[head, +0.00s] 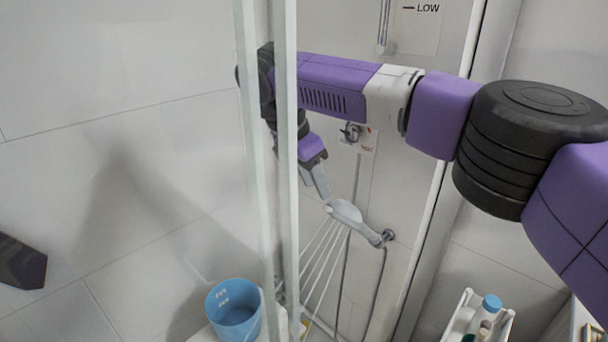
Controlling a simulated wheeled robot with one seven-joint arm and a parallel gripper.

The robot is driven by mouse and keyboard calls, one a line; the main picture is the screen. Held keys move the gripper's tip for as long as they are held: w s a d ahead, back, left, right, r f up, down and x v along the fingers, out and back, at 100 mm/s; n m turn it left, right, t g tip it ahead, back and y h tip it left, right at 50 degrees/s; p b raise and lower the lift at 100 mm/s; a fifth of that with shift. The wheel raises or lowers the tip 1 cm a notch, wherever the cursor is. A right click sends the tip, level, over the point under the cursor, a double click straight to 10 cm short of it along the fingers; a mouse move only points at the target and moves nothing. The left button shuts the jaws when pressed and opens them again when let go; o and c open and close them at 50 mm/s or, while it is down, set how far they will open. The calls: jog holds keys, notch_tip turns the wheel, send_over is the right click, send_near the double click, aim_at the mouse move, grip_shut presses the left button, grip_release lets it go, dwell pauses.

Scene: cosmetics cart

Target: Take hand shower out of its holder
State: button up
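The hand shower (350,215) is a pale grey shower head with a handle that slopes down to the right. Its handle end sits at a round wall holder (388,235), and a grey hose hangs below it. Thin pale streaks, which look like water, run down to the left from the head. My gripper (326,200) comes down from the upper left, and its grey fingertips are at the top left of the shower head. I cannot tell whether they touch or grip it, because the fingers are small and overlap the head.
A pale vertical door frame (286,200) stands in front of my arm at the left. A blue bucket (235,308) stands at the lower left. A white caddy (508,318) with bottles is at the lower right. A metal valve (350,132) is on the wall above the shower.

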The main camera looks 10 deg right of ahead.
aim_at(325, 206)
jog(key=shift+p+x, duration=0.45)
jog(key=shift+x, duration=3.15)
jog(key=shift+s+d+r, duration=0.1)
jog(key=shift+d, duration=0.05)
jog(key=shift+c, duration=0.4)
grip_shut()
